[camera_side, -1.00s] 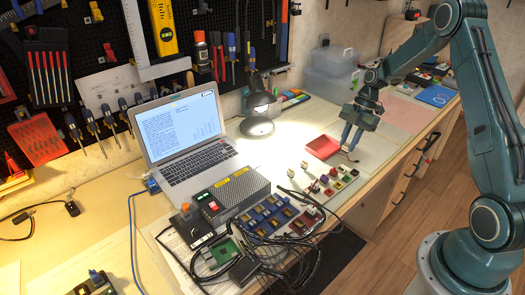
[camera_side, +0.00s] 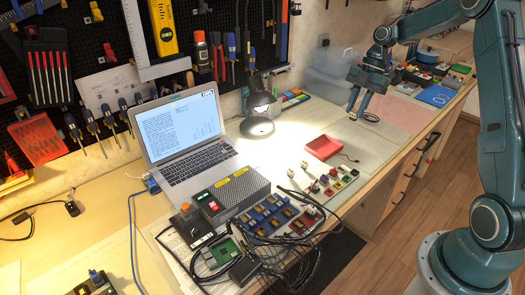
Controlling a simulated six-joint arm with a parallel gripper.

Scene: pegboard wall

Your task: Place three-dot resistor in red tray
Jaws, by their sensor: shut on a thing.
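The red tray (camera_side: 322,148) lies on the bench right of the lamp, and no part can be made out in it. My gripper (camera_side: 358,115) is behind and to the right of the tray, near the edge of the pink mat. It is shut, with a dark loop-shaped thing (camera_side: 371,118) at its fingertips; the grip itself is too small to see clearly. Several small coloured parts (camera_side: 338,180) stand in front of the tray. I cannot tell which part is the three-dot resistor; its dots are too small to see.
A lit lamp (camera_side: 257,118) and an open laptop (camera_side: 187,140) stand left of the tray. A grey box (camera_side: 236,192), blue modules and black cables crowd the front. Clear plastic bins (camera_side: 335,72) stand behind my gripper. The pink mat (camera_side: 398,113) is mostly bare.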

